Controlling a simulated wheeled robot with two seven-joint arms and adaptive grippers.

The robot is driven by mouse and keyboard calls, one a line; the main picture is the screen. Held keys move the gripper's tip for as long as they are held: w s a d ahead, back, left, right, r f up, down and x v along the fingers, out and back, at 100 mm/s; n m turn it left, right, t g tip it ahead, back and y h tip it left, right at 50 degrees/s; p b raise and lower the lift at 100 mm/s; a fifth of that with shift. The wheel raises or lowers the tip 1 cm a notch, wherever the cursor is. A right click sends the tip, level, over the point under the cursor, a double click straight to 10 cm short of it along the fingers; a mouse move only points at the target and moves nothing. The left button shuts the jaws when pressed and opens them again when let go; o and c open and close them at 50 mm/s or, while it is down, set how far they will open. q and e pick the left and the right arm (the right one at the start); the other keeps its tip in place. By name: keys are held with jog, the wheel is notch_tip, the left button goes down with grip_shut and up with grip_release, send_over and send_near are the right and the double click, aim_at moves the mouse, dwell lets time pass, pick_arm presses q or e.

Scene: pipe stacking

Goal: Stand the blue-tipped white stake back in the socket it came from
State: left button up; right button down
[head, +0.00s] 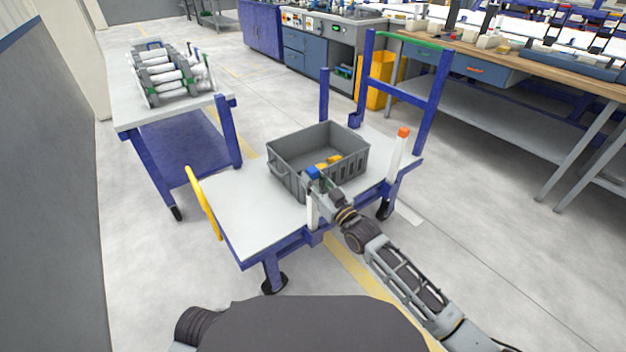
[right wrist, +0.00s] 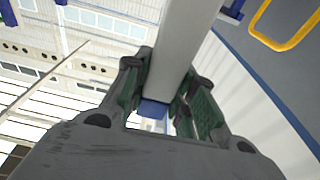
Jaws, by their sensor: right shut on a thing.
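The blue-tipped white stake (head: 312,208) stands about upright at the near edge of the cart (head: 245,220). My right gripper (head: 316,184) is shut on it just below its blue tip. In the right wrist view the stake's white shaft (right wrist: 182,45) runs between the fingers (right wrist: 165,95), with the blue tip (right wrist: 153,109) beyond them. The stake's lower end is close to a blue bracket (head: 314,239) on the cart's edge; I cannot tell whether it is inside a socket there. My left gripper is not in view.
A grey crate (head: 287,152) with yellow items stands on the cart behind the stake. An orange-tipped white stake (head: 396,158) stands at the cart's right corner. A yellow handle (head: 203,203) is at the left end. A table (head: 130,111) with pipes stands further left.

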jog(key=c, duration=1.1)
grip_release()
jog(key=shift+s+d, duration=0.1)
jog(key=shift+s, duration=0.05)
jog(key=v, duration=1.1)
jog(key=shift+s+d, duration=0.2)
jog(key=shift+s, duration=0.1)
dwell(0.4)
jog(key=shift+w+f, duration=0.1)
